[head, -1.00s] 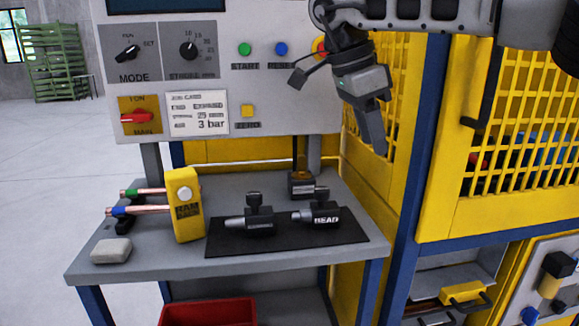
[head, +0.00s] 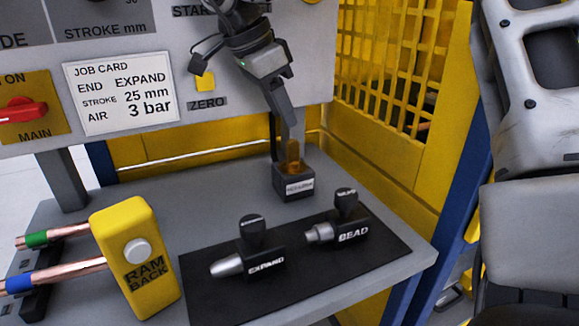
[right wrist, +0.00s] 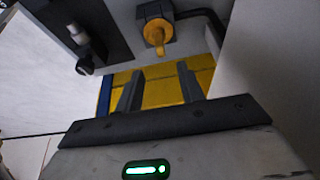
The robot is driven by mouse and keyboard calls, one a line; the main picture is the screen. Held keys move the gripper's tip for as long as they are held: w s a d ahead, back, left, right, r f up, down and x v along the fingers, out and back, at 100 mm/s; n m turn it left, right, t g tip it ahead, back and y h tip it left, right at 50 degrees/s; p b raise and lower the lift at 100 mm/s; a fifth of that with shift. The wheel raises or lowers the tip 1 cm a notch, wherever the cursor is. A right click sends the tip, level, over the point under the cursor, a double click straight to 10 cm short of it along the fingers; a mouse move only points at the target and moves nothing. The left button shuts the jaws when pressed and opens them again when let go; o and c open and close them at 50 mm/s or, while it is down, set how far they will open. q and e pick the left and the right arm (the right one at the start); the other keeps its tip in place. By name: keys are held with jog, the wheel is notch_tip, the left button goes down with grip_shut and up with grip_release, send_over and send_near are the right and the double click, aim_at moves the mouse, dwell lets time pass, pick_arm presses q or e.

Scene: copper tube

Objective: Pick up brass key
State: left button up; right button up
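The brass key (head: 292,160) stands upright in a small dark labelled block (head: 293,186) at the back of the grey bench. My right gripper (head: 290,122) reaches down from above, with its fingertips just above or beside the key; the fingers partly overlap it in the head view. In the right wrist view the key (right wrist: 157,36) appears beyond the tips of two separated fingers (right wrist: 160,85), roughly centred between them. The gripper is open and empty. My left gripper is not in view.
A black mat (head: 215,292) in front of the block holds the EXPAND tool (head: 250,262) and BEAD tool (head: 338,230). A yellow RAM BACK box (head: 137,262) and copper tubes (head: 60,274) are at left. A yellow mesh guard (head: 395,70) stands at right behind the bench.

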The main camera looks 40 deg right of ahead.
aim_at(292, 140)
jog(key=x, duration=0.9)
jog(key=shift+w+f, duration=0.15)
jog(key=shift+f, duration=0.3)
grip_shut()
